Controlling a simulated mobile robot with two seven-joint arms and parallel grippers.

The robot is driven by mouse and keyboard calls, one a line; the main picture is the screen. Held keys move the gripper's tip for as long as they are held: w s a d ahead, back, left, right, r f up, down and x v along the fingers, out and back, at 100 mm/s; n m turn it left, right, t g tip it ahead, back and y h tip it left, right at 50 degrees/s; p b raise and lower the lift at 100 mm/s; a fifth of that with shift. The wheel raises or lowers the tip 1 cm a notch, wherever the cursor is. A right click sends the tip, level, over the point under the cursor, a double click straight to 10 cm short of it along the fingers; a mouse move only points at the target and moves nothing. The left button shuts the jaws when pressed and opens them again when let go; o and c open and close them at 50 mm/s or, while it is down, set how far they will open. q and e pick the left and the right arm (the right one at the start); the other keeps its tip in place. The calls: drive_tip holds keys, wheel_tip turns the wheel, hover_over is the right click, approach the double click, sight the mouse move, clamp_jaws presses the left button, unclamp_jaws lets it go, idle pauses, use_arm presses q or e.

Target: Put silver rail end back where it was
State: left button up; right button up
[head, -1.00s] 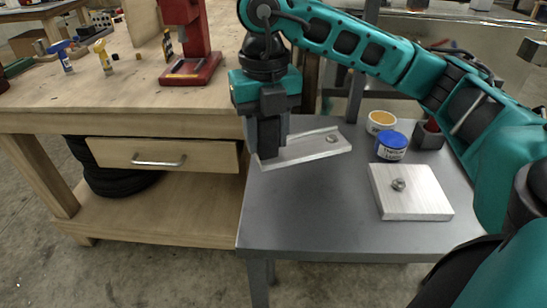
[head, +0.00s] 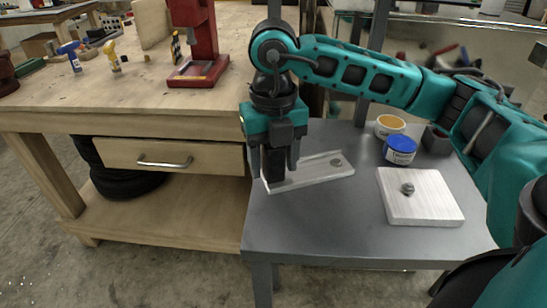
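A silver rail piece (head: 318,171) lies flat on the grey table, near its back left edge, with a round fastener near its right end. A dark upright block (head: 273,167) stands at the rail's left end. My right gripper (head: 275,165) points down over that end. Its two fingers are spread, one on each side of the dark block, with small gaps showing. I cannot tell how low the fingertips reach. My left gripper is out of view.
A pale square plate (head: 425,205) with a knob lies at the right of the table. Behind it are a blue-lidded tub (head: 399,151), an orange-topped tub (head: 389,125) and a dark box (head: 437,139). The table's front is clear. A wooden bench (head: 150,111) adjoins on the left.

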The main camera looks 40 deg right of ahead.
drive_tip(key=shift+o, duration=0.7)
drive_tip(key=shift+r+p, duration=0.3)
wheel_tip(320, 180, up, 11)
drive_tip(key=shift+f+p, duration=0.1)
drive_tip(key=shift+p, duration=1.1)
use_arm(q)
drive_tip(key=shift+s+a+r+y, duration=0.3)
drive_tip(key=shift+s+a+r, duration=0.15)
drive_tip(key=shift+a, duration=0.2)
use_arm(e)
drive_tip(key=shift+r, duration=0.5)
drive_tip(key=shift+f, duration=0.1)
